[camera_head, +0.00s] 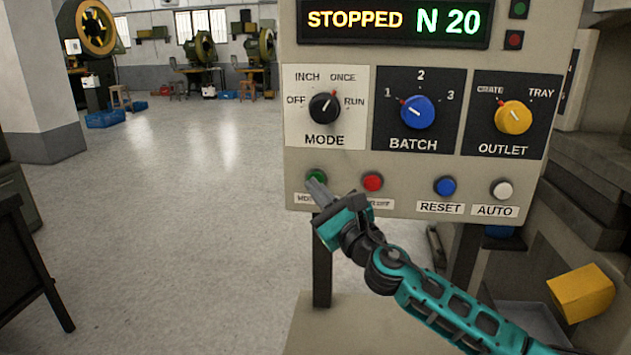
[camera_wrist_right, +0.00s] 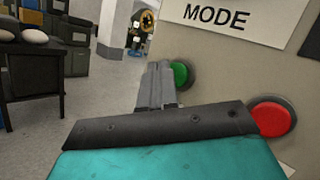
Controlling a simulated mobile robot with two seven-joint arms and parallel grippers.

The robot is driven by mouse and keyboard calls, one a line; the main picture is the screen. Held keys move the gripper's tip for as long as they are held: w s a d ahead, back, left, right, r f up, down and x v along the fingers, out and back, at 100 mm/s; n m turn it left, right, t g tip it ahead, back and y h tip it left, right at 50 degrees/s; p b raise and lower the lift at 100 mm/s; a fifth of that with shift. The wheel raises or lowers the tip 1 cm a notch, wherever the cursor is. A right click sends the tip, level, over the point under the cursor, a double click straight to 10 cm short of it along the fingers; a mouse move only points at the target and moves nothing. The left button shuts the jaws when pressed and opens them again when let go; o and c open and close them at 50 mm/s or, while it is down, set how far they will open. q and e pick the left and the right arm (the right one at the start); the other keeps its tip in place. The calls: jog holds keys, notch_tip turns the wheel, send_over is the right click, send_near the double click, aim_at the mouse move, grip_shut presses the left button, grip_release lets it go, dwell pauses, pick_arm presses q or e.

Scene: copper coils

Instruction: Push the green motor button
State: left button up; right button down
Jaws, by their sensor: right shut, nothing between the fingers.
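The green motor button (camera_head: 316,176) is at the lower left of the beige control panel (camera_head: 440,180), left of the red button (camera_head: 372,181). My right gripper (camera_head: 312,186) is shut and empty, with its fingertips just in front of and slightly below the green button in the head view. In the right wrist view, the closed fingers (camera_wrist_right: 158,82) point toward the panel beside the green button (camera_wrist_right: 180,74), overlapping its left side. I cannot tell whether they touch it. The label below the button is partly hidden by the gripper. My left gripper is not in view.
The red button (camera_wrist_right: 271,117) is close to the right gripper's body in the wrist view. A blue button (camera_head: 445,186) and a white button (camera_head: 502,189) are farther right. Above are the black mode knob (camera_head: 323,107), blue batch knob (camera_head: 417,112), yellow outlet knob (camera_head: 513,117) and a display reading STOPPED.

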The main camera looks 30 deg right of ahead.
jog(key=shift+w+d, duration=0.2)
jog(key=shift+w+d, duration=0.3)
jog(key=shift+w, duration=0.1)
dwell(0.8)
jog(key=shift+s, duration=0.1)
jog(key=shift+s+a, duration=0.6)
jog(key=shift+s, duration=0.05)
jog(key=s+a+p, duration=0.1)
jog(key=s, duration=0.1)
jog(key=s+a+p, duration=0.1)
jog(key=s+a, duration=0.1)
dwell(0.6)
